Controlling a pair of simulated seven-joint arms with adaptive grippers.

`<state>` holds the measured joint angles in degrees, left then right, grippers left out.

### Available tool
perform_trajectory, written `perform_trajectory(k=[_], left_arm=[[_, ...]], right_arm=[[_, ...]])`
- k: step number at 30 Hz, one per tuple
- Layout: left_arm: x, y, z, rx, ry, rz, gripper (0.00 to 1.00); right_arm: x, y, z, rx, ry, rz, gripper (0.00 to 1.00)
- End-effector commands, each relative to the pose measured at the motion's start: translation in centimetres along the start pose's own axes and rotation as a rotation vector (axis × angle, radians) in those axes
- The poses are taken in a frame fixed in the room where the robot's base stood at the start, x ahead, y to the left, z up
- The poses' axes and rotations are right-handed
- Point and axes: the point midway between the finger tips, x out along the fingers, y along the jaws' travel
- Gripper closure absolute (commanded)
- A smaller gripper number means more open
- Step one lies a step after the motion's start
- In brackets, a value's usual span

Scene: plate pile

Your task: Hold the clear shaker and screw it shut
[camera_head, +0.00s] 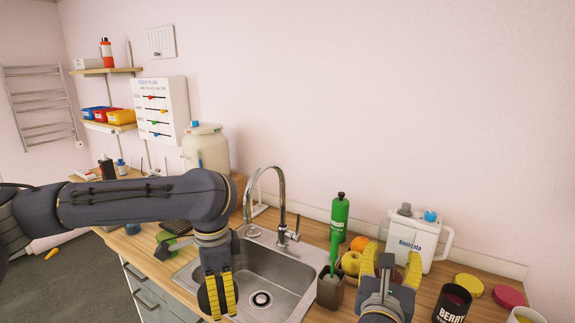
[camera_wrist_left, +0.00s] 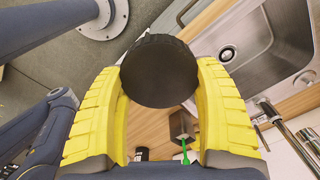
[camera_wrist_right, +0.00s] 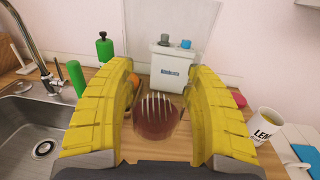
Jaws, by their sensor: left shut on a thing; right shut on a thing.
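My left gripper (camera_head: 220,298) hangs over the sink's left edge in the head view. It is shut on a round black lid (camera_wrist_left: 160,72), which the left wrist view shows between the yellow fingers. My right gripper (camera_head: 391,262) is at the lower right, in front of the white jug. In the right wrist view a see-through, ridged thing, which looks like the clear shaker (camera_wrist_right: 158,116), sits between its fingers. Reddish brown shows in it or through it; I cannot tell which. Lid and shaker are well apart.
The sink (camera_head: 275,280) and tap (camera_head: 280,195) lie between the grippers. A green bottle (camera_head: 339,218), fruit (camera_head: 351,262), a white jug (camera_head: 420,238), a berry cup (camera_head: 452,304) and coloured lids (camera_head: 470,285) crowd the right counter. Space above the sink is free.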

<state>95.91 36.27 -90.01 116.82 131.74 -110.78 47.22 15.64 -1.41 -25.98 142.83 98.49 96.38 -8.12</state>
Motion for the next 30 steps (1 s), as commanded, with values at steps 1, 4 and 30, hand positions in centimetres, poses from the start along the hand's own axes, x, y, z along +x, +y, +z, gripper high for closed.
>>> perform_trajectory(k=[1,4,30], left_arm=[[0.3,0.0,0.2,-0.073,-0.001,0.001,0.52],[0.9,0.0,0.6,-0.230,-0.001,0.002,0.52],[9.8,2.2,7.2,-1.204,-0.003,0.002,0.52]], right_arm=[[0.0,0.1,-0.1,-0.002,-0.001,0.007,0.92],[0.1,0.4,-0.2,-0.001,-0.001,0.023,0.92],[0.6,2.1,-3.1,-0.001,-0.002,0.158,0.92]])
